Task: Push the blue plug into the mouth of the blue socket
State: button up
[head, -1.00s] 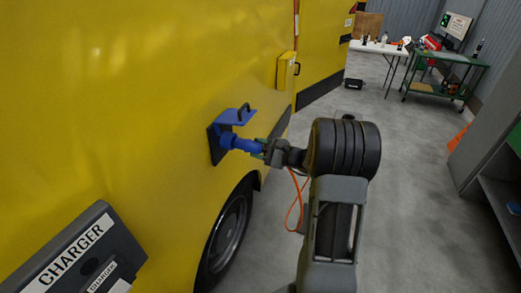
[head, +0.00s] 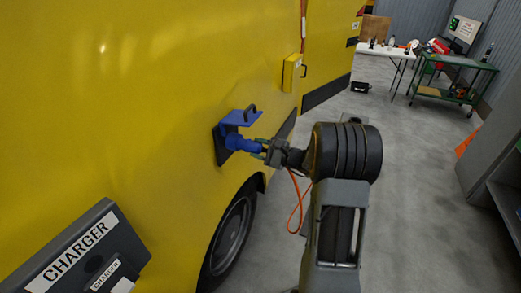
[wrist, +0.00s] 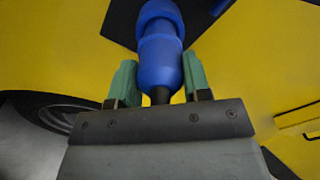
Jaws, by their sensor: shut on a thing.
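The blue plug (head: 248,146) is held in my gripper (head: 263,150), its front end at the blue socket (head: 231,137) on the side of the yellow vehicle. The socket sits on a dark plate under a raised blue lid (head: 240,117). In the wrist view the plug (wrist: 160,62) points away from me, with the green fingers of my gripper (wrist: 160,85) on either side of its rear. Its front overlaps the blue at the top edge, and I cannot tell how deep it sits in the mouth.
An orange cable (head: 297,205) hangs below my gripper. A grey charger box (head: 85,255) stands at the lower left, near the vehicle's wheel (head: 231,240). A small yellow box (head: 291,72) sticks out of the vehicle's side.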

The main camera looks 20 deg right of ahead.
jog(key=shift+x, duration=1.2)
jog(key=o, duration=1.2)
